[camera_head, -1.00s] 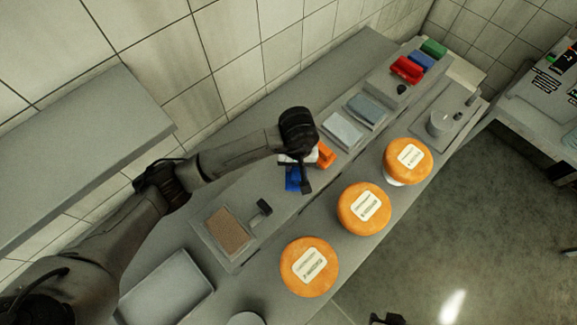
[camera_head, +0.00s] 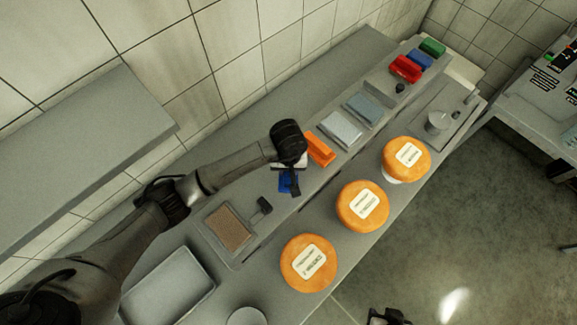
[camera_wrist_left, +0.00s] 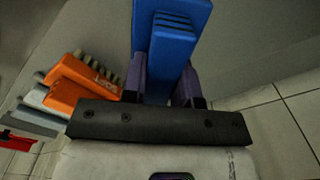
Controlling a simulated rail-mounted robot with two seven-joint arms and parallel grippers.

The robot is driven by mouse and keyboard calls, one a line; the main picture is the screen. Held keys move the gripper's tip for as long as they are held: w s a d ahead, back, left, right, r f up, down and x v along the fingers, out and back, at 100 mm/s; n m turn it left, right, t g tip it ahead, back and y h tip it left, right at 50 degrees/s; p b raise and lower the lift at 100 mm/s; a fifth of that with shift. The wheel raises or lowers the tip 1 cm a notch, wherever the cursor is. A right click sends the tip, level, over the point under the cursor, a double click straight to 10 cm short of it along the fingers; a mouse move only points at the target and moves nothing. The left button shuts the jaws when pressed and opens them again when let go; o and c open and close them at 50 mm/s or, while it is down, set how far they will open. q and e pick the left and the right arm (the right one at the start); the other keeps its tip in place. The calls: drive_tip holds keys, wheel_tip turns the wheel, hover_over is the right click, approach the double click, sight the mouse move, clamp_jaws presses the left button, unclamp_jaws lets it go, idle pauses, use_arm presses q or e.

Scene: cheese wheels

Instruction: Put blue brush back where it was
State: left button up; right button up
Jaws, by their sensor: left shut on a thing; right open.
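The blue brush (camera_head: 284,187) is mostly hidden under my left wrist in the head view. My left gripper (camera_head: 291,184) is shut on it. In the left wrist view the blue brush (camera_wrist_left: 172,45) stands out between the two fingers of my left gripper (camera_wrist_left: 166,82). An orange brush (camera_head: 320,149) lies on the counter just right of my left gripper, and it also shows in the left wrist view (camera_wrist_left: 78,88). Whether the blue brush touches the counter cannot be told. A dark part of my right gripper (camera_head: 390,317) shows at the bottom edge.
Three orange cheese wheels (camera_head: 309,263) stand along the front edge. A brown pad in a tray (camera_head: 229,229) and a small black-handled tool (camera_head: 264,206) are to the left. Grey-blue blocks (camera_head: 341,128) and red (camera_head: 406,68), blue and green items lie farther right.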

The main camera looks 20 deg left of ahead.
use_arm(q)
drive_tip(key=shift+f, duration=0.1)
drive_tip(key=o, duration=0.8)
drive_tip(key=shift+o, duration=0.2)
drive_tip(key=shift+r+b, duration=0.55)
drive_tip(key=shift+r, duration=3.35)
